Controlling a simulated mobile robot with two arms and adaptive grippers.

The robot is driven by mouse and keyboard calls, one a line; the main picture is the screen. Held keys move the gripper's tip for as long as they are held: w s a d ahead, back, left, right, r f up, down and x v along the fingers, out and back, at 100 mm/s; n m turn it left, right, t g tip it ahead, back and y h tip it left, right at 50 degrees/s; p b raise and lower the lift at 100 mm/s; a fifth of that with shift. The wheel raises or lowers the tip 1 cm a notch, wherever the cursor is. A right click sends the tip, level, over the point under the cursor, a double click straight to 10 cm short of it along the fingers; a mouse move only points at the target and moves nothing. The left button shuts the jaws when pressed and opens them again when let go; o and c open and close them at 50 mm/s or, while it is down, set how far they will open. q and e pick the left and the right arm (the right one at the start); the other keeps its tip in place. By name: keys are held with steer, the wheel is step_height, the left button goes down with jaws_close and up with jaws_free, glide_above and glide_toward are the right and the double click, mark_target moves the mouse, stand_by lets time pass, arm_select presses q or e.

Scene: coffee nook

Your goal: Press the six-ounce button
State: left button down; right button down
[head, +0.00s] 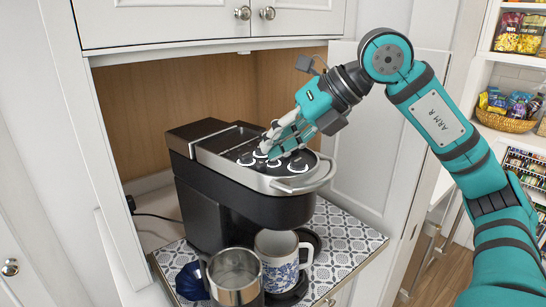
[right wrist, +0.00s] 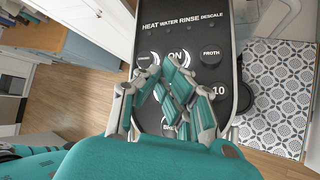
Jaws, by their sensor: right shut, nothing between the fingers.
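The black and silver coffee machine (head: 235,185) stands in the cabinet nook, its button panel on top. In the right wrist view the panel (right wrist: 190,32) shows an ON button (right wrist: 177,56), a FROTH button (right wrist: 210,57) and a button marked 10 (right wrist: 217,91). The six-ounce label cannot be read; my fingers cover part of the button area. My right gripper (head: 266,150) is shut and empty, fingertips over the panel's buttons; it also shows in the right wrist view (right wrist: 163,80). Whether it touches a button cannot be told. My left gripper is out of view.
A blue-and-white patterned mug (head: 277,262) stands under the machine's front. A steel mug (head: 235,275) and a dark blue object (head: 190,281) stand to its left. The patterned tray (head: 345,240) has bare room on the right. An open cabinet door (head: 375,150) is behind my right arm.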

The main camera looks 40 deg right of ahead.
steer(key=shift+a+f, duration=0.1)
steer(key=shift+f, duration=0.35)
stand_by(0.5)
steer(key=shift+r, duration=0.1)
steer(key=shift+r+p, duration=1.15)
steer(key=shift+r, duration=0.3)
step_height(320, 180, up, 5)
steer(key=p, duration=0.5)
